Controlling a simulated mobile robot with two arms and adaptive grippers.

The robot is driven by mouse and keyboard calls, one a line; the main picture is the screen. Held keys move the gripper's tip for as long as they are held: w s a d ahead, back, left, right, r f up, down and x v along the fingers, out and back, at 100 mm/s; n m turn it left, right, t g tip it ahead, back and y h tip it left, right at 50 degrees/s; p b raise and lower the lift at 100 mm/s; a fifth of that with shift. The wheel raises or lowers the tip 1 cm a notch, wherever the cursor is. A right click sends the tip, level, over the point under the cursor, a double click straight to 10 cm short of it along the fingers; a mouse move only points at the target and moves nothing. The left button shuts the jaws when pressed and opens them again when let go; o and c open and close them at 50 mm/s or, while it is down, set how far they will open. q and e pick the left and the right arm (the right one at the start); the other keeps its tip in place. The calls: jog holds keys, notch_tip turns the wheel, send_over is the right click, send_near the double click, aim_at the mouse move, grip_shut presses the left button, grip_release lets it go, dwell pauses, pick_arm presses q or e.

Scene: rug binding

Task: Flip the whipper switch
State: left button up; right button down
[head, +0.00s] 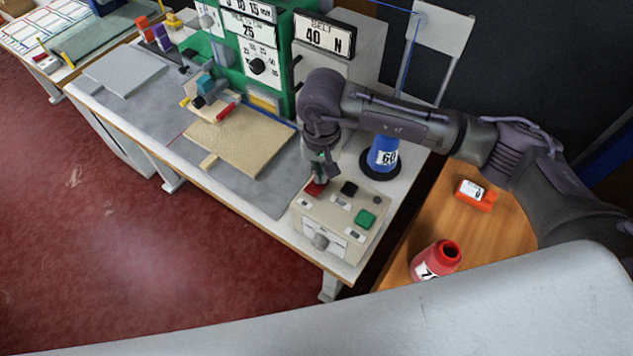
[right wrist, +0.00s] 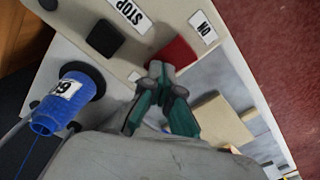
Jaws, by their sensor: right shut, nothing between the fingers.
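A beige control box (head: 335,222) stands at the front right corner of the white table. On its top are a red switch (head: 315,188), a black switch (head: 349,188) and a green button (head: 365,218); a knob (head: 321,241) is on its front. My right gripper (head: 322,182) is shut and empty, pointing down at the red switch. In the right wrist view, the shut fingertips (right wrist: 157,70) are at the edge of the red switch (right wrist: 173,57), beside an ON label (right wrist: 203,29). I cannot tell whether they touch. My left gripper is not in view.
A green machine (head: 262,60) and a tan board (head: 240,142) are farther left.

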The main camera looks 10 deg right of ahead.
jog(key=shift+r+p, duration=1.05)
jog(key=shift+r, duration=2.45)
jog(key=shift+s+f, duration=0.1)
